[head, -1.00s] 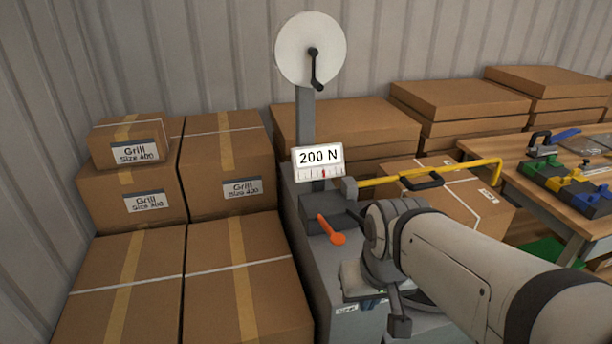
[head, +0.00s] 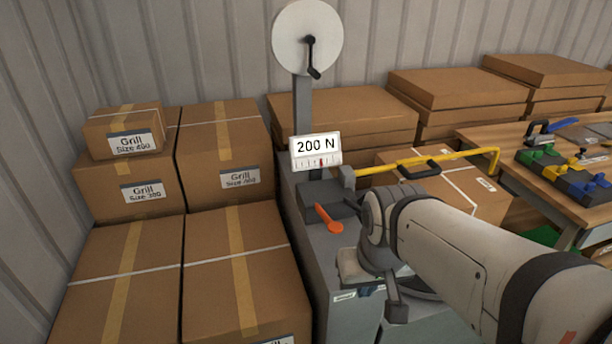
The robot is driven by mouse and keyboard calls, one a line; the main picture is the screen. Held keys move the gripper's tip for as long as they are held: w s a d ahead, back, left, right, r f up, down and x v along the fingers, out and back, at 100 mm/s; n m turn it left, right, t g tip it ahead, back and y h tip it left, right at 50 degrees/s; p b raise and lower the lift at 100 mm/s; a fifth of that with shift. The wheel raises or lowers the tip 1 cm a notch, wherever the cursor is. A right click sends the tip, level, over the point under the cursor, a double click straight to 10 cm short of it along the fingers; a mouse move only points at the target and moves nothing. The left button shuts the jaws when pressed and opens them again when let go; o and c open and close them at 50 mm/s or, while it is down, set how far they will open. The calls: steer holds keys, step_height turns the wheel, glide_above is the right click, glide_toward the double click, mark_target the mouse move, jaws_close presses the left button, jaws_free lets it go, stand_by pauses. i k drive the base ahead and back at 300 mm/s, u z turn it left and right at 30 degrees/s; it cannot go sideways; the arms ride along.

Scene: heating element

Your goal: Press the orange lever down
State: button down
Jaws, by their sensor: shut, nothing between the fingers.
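The orange lever (head: 328,218) sticks out toward the front right from the dark block on top of a grey machine (head: 348,268). Its rounded end slopes down and is uncovered. My gripper (head: 397,309) appears as a small dark tip below my wrist, to the right of and lower in the picture than the lever, apart from it. It looks shut and empty, though my wrist hides part of it.
A sign reading 200 N (head: 316,148) and a white disc with a crank (head: 308,38) stand above the lever. A yellow bar (head: 425,162) extends right behind my wrist. Cardboard boxes (head: 135,280) fill the left; a workbench (head: 500,140) stands at right.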

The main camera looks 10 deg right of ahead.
mark_target(335, 228)
steer(key=u, duration=1.5)
steer(key=k, duration=0.9)
steer(key=z, duration=0.65)
steer(key=i, duration=1)
steer(key=z, duration=0.05)
